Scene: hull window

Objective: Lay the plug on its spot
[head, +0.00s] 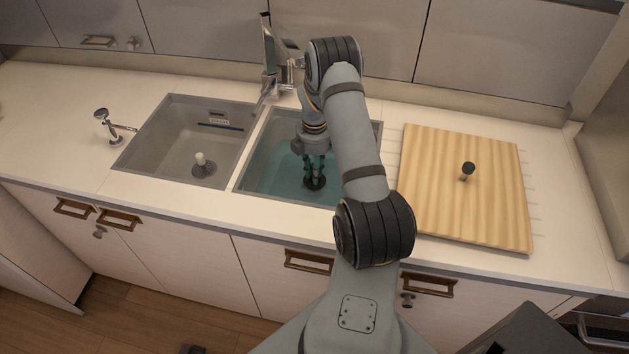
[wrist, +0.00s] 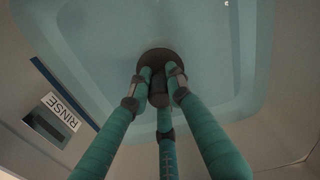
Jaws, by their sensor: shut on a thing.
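My gripper (head: 315,172) reaches down into the right-hand sink basin (head: 272,178), which holds bluish water. Its three teal fingers are shut on the upright knob of a dark round plug (head: 316,185). In the wrist view the plug's dark disc (wrist: 161,56) shows beyond the fingertips (wrist: 160,85), at the basin's bottom. I cannot tell whether the disc is seated in the drain or just above it. A second plug (head: 201,165), with a pale knob, stands upright in the left-hand basin. A wooden board (head: 430,205) lies right of the sinks, with a small black-topped knob (head: 467,170) on it.
A tap (head: 268,60) stands behind the basins, close to my arm. A small dispenser or spout (head: 105,120) stands on the left counter. A RINSE label (wrist: 60,110) is on the basin wall.

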